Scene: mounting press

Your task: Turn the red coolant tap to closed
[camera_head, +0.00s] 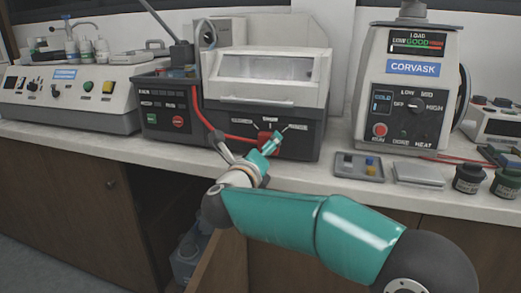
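The red coolant tap (264,135) sits low on the front of the dark cut-off machine (290,133) with a clear hood, in the middle of the head view. Small labels are spread around it, too small to read surely. My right arm comes in from the lower right, and its gripper (271,143) is at the tap, covering part of it. Whether its fingers touch or grip the tap cannot be told, nor can the tap's exact angle. My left gripper is not in view.
A red hose (208,122) curves down the machine's front to the tap area. The Corvask press (396,95) stands to the right. A grey tray (358,166) and dark jars (468,178) lie on the worktop. Below, a cabinet door (220,262) stands open.

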